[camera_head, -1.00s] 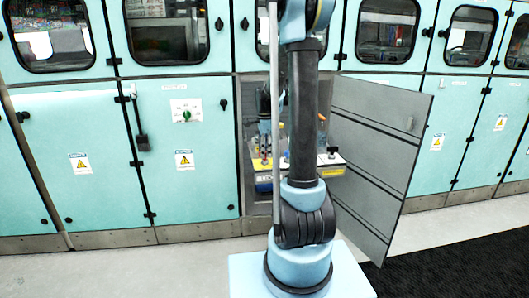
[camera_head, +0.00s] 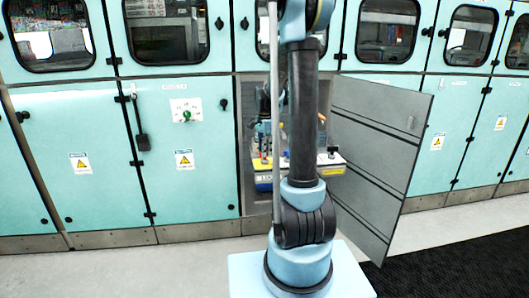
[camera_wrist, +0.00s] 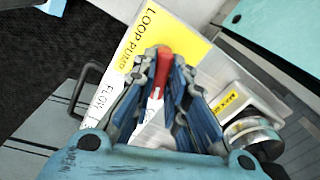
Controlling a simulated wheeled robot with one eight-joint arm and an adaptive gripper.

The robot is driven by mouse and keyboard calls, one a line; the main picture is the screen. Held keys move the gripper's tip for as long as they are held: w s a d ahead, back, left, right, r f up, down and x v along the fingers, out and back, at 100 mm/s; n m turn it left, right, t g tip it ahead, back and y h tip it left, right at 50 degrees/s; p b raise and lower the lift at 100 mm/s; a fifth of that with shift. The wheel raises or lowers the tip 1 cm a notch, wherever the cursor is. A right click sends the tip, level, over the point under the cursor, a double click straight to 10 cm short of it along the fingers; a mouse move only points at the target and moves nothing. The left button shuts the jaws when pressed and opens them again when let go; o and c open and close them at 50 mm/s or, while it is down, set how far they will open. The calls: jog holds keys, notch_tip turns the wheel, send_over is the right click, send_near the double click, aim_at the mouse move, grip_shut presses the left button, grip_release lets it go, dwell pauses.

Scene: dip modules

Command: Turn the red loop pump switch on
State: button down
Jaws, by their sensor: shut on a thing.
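The red loop pump switch (camera_wrist: 164,66) shows in the wrist view as a red lever with a paler lower part, beside a yellow label reading LOOP PUMP (camera_wrist: 152,32). My gripper (camera_wrist: 165,58) is shut on the red lever, with a dark blue finger on each side of it. The fingers hide part of the lever and its base. In the head view my arm hides most of the switch panel (camera_head: 328,158), which sits inside an open cabinet.
A grey cabinet door (camera_head: 375,150) stands open on the right. In the wrist view a round metal knob (camera_wrist: 252,135) sits right of my fingers near a small yellow label (camera_wrist: 235,100). A dark handle (camera_wrist: 88,88) is at left.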

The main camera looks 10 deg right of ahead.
jog(key=n, duration=1.3)
jog(key=shift+n, duration=0.4)
dwell(0.4)
jog(key=c, duration=1.6)
grip_release()
notch_tip(320, 180, up, 12)
